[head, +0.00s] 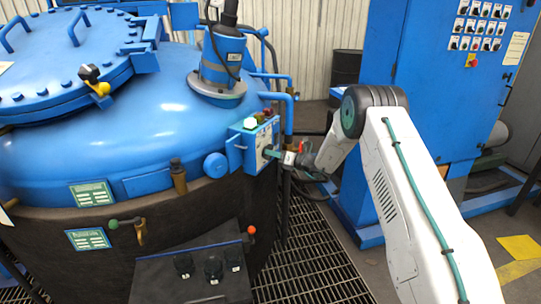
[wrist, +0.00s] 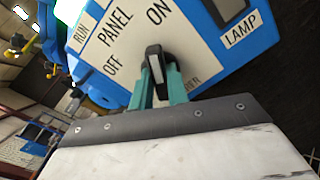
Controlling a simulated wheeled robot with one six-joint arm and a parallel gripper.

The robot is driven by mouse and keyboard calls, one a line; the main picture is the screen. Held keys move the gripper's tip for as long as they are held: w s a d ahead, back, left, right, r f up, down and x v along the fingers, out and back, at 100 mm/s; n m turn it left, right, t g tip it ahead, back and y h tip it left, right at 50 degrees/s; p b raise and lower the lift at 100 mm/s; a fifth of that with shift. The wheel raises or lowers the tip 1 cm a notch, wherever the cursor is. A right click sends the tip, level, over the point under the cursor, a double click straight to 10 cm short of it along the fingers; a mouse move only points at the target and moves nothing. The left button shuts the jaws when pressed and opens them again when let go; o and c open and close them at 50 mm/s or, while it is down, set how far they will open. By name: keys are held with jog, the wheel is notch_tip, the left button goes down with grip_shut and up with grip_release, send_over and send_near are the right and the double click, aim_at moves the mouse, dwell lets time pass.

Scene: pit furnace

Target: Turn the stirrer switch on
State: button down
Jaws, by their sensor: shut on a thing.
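The blue control box (head: 236,152) is fixed on the side of the blue furnace vessel. In the wrist view its white label plate (wrist: 125,35) reads PANEL, with OFF left of the knob and ON above it. The black switch knob (wrist: 154,58) has a pale pointer line that points up in the picture, between the two words. A partly hidden label below ends in "RER". My gripper (wrist: 159,82) has its green fingers on both sides of this knob and is shut on it. In the head view my gripper (head: 273,154) meets the box's right face.
A second switch marked LAMP (wrist: 240,30) is close on the right in the wrist view. Blue pipes (head: 289,110) run beside the box. The floor grating (head: 310,260) below looks clear.

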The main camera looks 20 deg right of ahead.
jog(key=shift+a+r+m, duration=0.1)
jog(key=shift+r+m, duration=0.05)
jog(key=shift+m, duration=1.05)
jog(key=shift+w, duration=0.1)
jog(key=c, duration=1.4)
grip_release()
jog(key=shift+o, duration=0.2)
jog(key=v, duration=0.7)
jog(key=shift+s+d, duration=0.25)
jog(key=shift+d, duration=0.05)
